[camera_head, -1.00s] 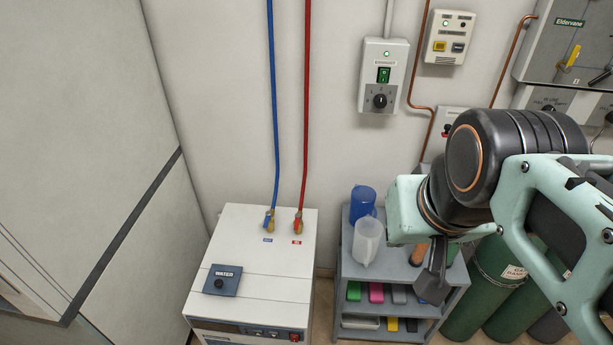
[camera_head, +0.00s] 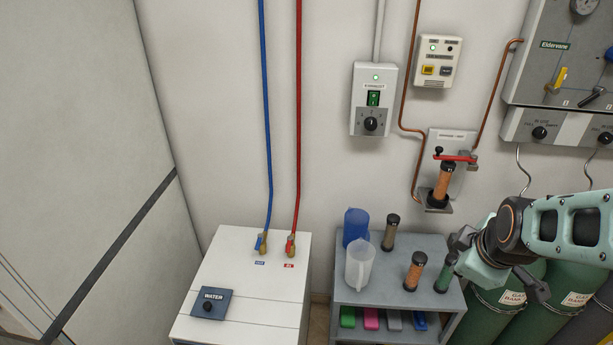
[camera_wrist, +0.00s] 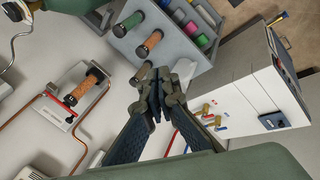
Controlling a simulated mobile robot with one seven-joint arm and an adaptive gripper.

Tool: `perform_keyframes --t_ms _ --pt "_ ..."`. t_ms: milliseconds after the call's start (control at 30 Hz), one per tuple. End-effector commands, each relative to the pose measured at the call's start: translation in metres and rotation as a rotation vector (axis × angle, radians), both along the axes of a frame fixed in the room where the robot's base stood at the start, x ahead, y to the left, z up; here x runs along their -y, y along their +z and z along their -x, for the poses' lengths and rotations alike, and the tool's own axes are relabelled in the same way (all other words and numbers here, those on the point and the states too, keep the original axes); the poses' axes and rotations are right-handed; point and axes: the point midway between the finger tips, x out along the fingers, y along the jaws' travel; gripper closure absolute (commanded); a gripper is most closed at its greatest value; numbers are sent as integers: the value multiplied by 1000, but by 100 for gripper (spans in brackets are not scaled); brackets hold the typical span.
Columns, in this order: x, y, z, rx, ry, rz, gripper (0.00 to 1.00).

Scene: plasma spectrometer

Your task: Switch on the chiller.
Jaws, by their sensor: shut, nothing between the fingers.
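The chiller (camera_head: 255,285) is a white box on the floor at the lower left of the head view. Blue and red hoses join brass fittings on its top, and a dark plate marked WATER (camera_head: 211,304) lies near its front left. Its front face is cut off below the head view. The chiller also shows at the right of the wrist view (camera_wrist: 235,85). My gripper (camera_wrist: 157,88) is shut and empty in the wrist view, apart from the chiller. In the head view my arm reaches in from the right, over the shelf's right side.
A grey shelf (camera_head: 345,294) right of the chiller holds a blue jug (camera_head: 356,226), a clear jug (camera_head: 360,264) and several cartridges. Green gas cylinders (camera_head: 500,315) stand at the right. A wall switch box (camera_head: 373,100) and a cartridge bracket (camera_head: 437,207) hang above the shelf.

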Motion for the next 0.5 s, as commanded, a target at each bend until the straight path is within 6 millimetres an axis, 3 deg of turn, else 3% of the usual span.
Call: perform_keyframes --t_ms 333,500 --pt "47 -33 -4 -57 231 244 100" --pt "15 -61 -15 -86 356 271 100"
